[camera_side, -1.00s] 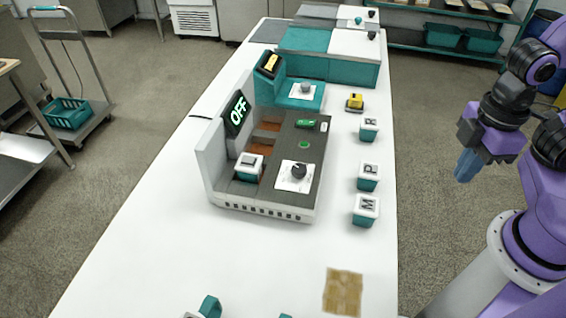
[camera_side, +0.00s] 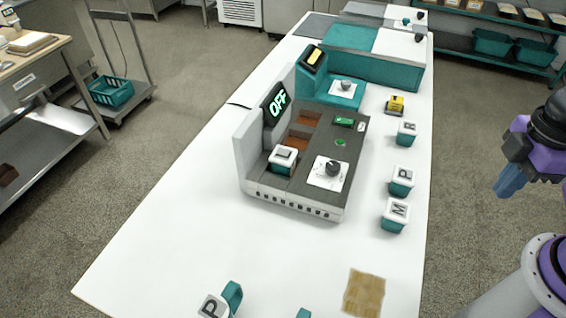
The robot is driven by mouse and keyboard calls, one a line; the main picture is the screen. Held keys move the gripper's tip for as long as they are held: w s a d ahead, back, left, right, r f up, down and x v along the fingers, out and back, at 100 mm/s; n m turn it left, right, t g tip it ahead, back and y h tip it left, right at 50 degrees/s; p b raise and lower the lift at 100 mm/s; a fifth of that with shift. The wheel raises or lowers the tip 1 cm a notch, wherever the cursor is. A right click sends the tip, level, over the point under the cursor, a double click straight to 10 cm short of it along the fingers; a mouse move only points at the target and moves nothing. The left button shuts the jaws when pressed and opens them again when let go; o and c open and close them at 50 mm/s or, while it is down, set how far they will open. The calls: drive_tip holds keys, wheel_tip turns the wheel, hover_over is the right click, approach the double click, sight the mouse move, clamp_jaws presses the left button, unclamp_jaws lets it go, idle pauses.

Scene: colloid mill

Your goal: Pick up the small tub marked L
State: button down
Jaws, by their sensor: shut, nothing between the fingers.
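A small teal tub with a white lid (camera_side: 283,158) sits in the front recess of the grey machine (camera_side: 300,205). The dark mark on its lid is hard to read here; it looked like an L a second ago. My gripper (camera_side: 508,184) is shut and empty, its blue fingers pointing down. It hangs beyond the table's right edge, well right of that tub and apart from everything. Other lidded tubs stand along the right of the table: one marked M (camera_side: 396,214), one marked P (camera_side: 401,181) and one that seems marked R (camera_side: 407,133).
The machine has an OFF display (camera_side: 276,103) and a dark knob (camera_side: 333,169). A yellow button box (camera_side: 395,105) stands behind the tubs. A tan patch (camera_side: 364,293) lies at the front. The front-left tabletop is clear.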

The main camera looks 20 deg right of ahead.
drive_tip(key=shift+c, duration=0.8)
unclamp_jaws()
drive_tip(key=w+a+f+n+t+h, duration=0.3)
drive_tip(key=w+a+n+h, duration=0.15)
drive_tip(key=w+a, duration=0.8)
drive_tip(key=w+a+f+n+t+h, duration=0.25)
drive_tip(key=w+a+n, duration=0.35)
drive_tip(key=w+a, duration=0.65)
drive_tip(key=n+t+h, duration=0.3)
drive_tip(key=n+t, duration=0.1)
approach(279, 163)
drive_tip(key=x, duration=0.6)
drive_tip(key=shift+w+a+f, duration=0.15)
drive_tip(key=shift+w+f, duration=0.05)
drive_tip(key=shift+f, duration=0.1)
drive_tip(key=shift+d+x, duration=0.25)
drive_tip(key=shift+x, duration=2.4)
